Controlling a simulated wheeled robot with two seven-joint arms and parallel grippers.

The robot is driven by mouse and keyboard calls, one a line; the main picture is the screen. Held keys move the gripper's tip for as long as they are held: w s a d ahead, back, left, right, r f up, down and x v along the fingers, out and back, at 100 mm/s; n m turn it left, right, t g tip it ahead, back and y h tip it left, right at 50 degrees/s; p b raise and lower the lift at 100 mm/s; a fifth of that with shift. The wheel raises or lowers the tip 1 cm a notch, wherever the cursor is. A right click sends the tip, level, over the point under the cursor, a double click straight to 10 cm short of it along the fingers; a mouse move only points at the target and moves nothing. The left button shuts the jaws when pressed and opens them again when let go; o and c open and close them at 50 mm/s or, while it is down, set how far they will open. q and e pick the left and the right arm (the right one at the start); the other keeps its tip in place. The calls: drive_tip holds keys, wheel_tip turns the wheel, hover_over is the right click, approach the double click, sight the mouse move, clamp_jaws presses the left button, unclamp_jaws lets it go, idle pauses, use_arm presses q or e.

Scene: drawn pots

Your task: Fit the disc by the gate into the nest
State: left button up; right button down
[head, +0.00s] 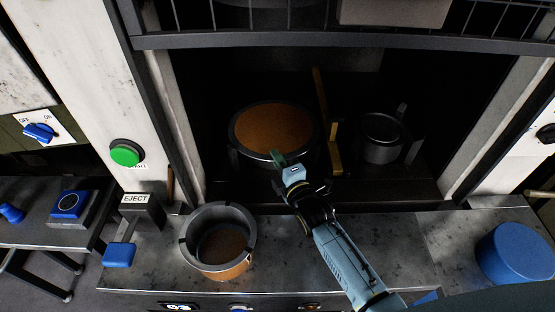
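A wide round pot or disc with a brown top and dark rim (273,127) sits inside the dark bay, left of a yellow upright bar (322,95) that may belong to the gate. A grey notched ring (190,225) with a brown inside and lower wall stands on the front ledge; I cannot tell if it is the nest. My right gripper (283,161) is at the front rim of the wide round thing, with a small green part at its tip. Contact and finger opening are unclear. My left gripper is not in view.
A small metal cylinder (382,140) stands right of the yellow bar. A blue cylinder (515,253) stands on the ledge at right. A green button (125,153) and an EJECT box (139,208) are at left. A dark frame bar (350,41) crosses above the bay.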

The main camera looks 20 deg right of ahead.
drive_tip(key=c, duration=2.1)
unclamp_jaws()
drive_tip(key=shift+f, duration=0.15)
drive_tip(key=o, duration=0.5)
drive_tip(key=shift+c, duration=0.2)
drive_tip(key=shift+r, duration=0.2)
drive_tip(key=s+d, duration=0.2)
drive_tip(key=s, duration=1)
drive_tip(key=shift+p, duration=0.3)
